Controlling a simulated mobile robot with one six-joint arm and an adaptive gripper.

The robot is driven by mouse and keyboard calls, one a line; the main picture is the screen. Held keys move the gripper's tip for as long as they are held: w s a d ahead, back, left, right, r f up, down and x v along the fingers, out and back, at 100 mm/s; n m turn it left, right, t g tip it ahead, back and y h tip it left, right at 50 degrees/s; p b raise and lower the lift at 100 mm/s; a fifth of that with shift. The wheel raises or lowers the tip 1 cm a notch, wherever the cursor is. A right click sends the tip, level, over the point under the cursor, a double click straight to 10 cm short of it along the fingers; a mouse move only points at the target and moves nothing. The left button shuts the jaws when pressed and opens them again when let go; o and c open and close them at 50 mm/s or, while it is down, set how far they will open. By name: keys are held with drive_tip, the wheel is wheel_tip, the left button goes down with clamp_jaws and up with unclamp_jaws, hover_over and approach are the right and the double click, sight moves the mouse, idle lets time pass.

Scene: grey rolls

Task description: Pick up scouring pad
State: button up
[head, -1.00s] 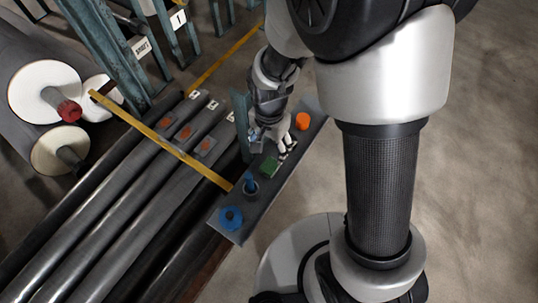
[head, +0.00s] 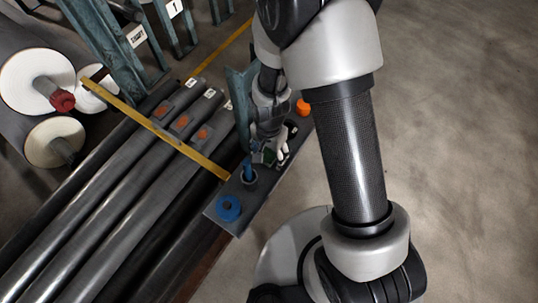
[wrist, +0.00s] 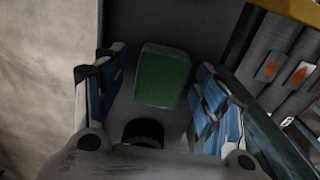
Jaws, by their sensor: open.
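The scouring pad is a green block (wrist: 163,76) lying on a narrow dark shelf (head: 232,226). In the wrist view it lies between the two blue-padded fingers of my gripper (wrist: 156,82). A gap shows on each side of it. The fingers are spread and hold nothing. In the head view my gripper (head: 268,146) is low over the shelf, and only a bit of the green pad (head: 268,157) shows, the rest hidden by the hand.
A cup with a blue-handled tool (head: 248,172) stands close beside the gripper. A blue ring (head: 228,208) lies at the shelf's near end, and an orange cylinder (head: 303,107) is at the far end. Long grey rolls and a yellow bar (head: 165,136) lie to the left.

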sight(269, 153)
drive_tip(key=shift+c, duration=0.6)
drive_tip(key=c, duration=1)
drive_tip(key=shift+r, duration=0.1)
wheel_tip(269, 153, up, 20)
drive_tip(key=p, duration=0.6)
drive_tip(key=shift+p, duration=0.3)
